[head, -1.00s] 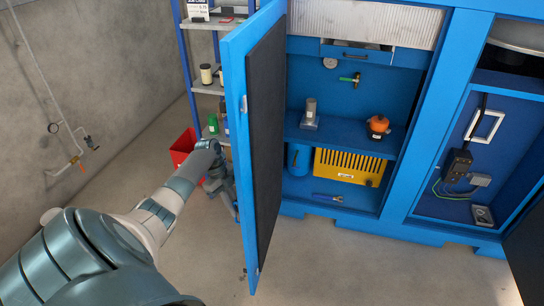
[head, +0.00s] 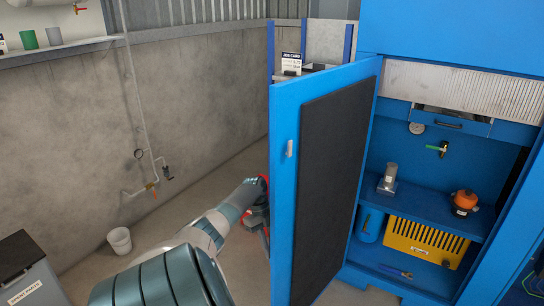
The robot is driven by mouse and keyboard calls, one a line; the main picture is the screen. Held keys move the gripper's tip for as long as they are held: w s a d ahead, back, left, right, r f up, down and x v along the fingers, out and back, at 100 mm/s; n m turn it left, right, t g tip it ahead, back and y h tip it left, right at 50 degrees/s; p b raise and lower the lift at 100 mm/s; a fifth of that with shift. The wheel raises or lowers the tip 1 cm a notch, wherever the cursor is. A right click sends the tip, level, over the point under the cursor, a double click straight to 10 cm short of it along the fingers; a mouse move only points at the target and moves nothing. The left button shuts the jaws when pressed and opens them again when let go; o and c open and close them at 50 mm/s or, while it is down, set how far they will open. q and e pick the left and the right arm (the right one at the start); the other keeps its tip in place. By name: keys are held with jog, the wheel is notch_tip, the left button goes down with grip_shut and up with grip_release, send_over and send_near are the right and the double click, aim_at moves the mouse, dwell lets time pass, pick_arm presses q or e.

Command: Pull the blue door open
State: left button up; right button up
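The blue door (head: 283,195) stands wide open in the head view, swung out toward me, with a black panel (head: 330,190) on its inner face and a small latch (head: 290,147) near its free edge. My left arm reaches in from the bottom left. Its gripper (head: 264,215) is on the outer side of the door, close to the free edge and partly hidden behind it. I cannot tell whether it touches the door or whether its fingers are open. My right gripper is out of view.
The open blue cabinet (head: 415,205) holds a yellow slotted box (head: 425,242), an orange-topped part (head: 464,203) and a grey metal part (head: 388,179). A white bucket (head: 119,240) stands by the concrete wall. A grey bin (head: 30,270) is at the lower left. Floor between them is clear.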

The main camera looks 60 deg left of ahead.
pick_arm(q)
jog(key=shift+r, duration=0.1)
jog(key=b+v, duration=0.4)
jog(key=v, duration=1.3)
jog(key=shift+b, duration=0.35)
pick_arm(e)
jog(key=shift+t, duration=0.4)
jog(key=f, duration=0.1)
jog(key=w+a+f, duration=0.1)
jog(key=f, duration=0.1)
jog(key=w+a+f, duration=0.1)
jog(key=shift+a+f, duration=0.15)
pick_arm(q)
jog(key=shift+s+a+r, duration=0.1)
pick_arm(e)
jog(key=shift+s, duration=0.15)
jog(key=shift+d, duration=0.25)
